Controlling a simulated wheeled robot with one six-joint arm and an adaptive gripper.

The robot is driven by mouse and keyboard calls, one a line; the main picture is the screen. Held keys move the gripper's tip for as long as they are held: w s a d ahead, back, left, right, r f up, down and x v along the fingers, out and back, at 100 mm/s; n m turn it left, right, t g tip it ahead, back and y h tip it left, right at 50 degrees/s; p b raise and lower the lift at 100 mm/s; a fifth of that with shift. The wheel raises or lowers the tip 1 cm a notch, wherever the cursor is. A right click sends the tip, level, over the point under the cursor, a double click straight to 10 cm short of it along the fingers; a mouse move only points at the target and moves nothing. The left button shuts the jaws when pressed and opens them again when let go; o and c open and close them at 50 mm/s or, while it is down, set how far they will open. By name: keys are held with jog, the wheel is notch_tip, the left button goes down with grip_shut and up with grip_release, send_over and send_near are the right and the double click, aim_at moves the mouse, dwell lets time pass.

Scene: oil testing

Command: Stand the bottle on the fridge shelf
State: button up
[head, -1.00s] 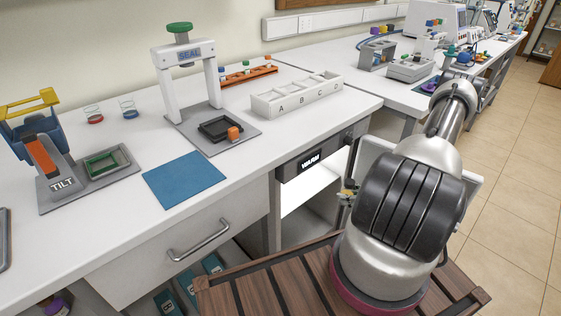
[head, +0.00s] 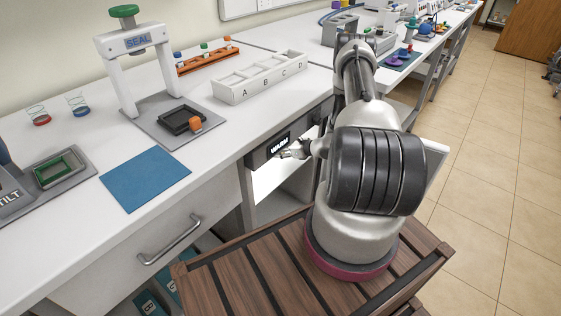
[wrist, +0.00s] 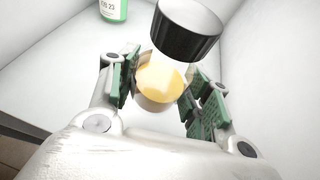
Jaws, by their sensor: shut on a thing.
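The fridge (head: 271,178) is a lit white compartment under the bench, with a dark panel (head: 280,146) reading WARM above its opening. My gripper (wrist: 160,88) is shut on a clear bottle (wrist: 160,80) with a ribbed black cap and yellow liquid, its green pads on either side. In the wrist view white walls surround the bottle, above a white surface; whether its base touches is hidden. In the head view my gripper (head: 292,151) is at the fridge opening, and the bottle cannot be made out there.
A green bottle (wrist: 113,10) with a white label stands farther back in the white compartment. A white door panel (head: 436,165) shows behind my arm. The bench (head: 215,170) overhangs beside the opening, with a handled drawer (head: 170,240) to the left.

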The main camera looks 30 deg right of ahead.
aim_at(281, 166)
jog(key=shift+s+f, duration=0.2)
jog(key=shift+f, duration=0.75)
jog(key=shift+w+f, duration=0.2)
jog(key=shift+f, duration=2.35)
jog(key=shift+f, duration=0.15)
jog(key=o, duration=1)
jog(key=v, duration=1.2)
